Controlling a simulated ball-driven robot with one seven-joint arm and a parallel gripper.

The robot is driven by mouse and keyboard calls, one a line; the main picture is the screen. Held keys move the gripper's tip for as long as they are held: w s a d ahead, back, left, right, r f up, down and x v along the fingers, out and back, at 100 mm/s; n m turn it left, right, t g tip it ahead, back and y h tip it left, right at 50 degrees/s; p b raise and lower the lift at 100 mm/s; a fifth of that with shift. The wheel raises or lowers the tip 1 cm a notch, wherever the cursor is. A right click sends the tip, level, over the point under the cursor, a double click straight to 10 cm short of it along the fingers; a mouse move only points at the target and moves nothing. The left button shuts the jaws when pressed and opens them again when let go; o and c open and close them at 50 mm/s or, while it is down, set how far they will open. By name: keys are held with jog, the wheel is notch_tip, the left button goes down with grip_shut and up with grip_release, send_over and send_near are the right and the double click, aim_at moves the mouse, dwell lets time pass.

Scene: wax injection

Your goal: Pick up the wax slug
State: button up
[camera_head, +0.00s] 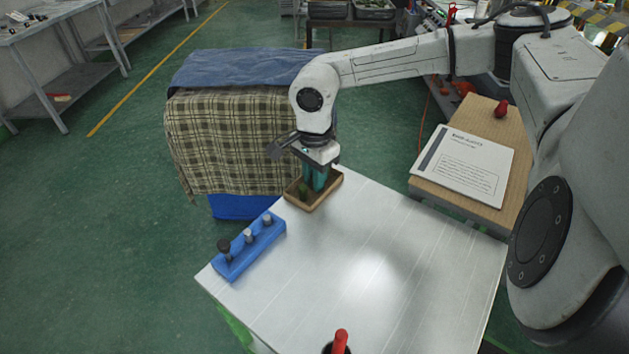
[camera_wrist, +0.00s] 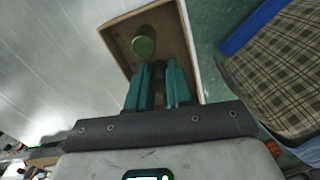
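The wax slug looks like an olive-green cylinder (camera_wrist: 144,42) with a round end, inside a shallow brown tray (camera_wrist: 112,37). In the head view the tray (camera_head: 322,203) sits at the far corner of the white table, and the slug (camera_head: 303,189) shows in it as a small green shape. My gripper (camera_head: 317,186) points down into the tray. In the wrist view its teal fingers (camera_wrist: 159,66) are apart with a narrow gap. The slug lies just beyond the fingertips, toward the left finger. Whether they touch it is unclear.
A blue rack (camera_head: 249,246) with several dark and grey knobbed pieces stands at the table's left edge. A red-handled item (camera_head: 340,342) is at the near edge. A plaid cloth (camera_head: 230,140) drapes behind the tray. The white table's middle (camera_head: 370,255) is clear.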

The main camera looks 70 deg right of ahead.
grip_shut()
jog(key=shift+r, duration=0.1)
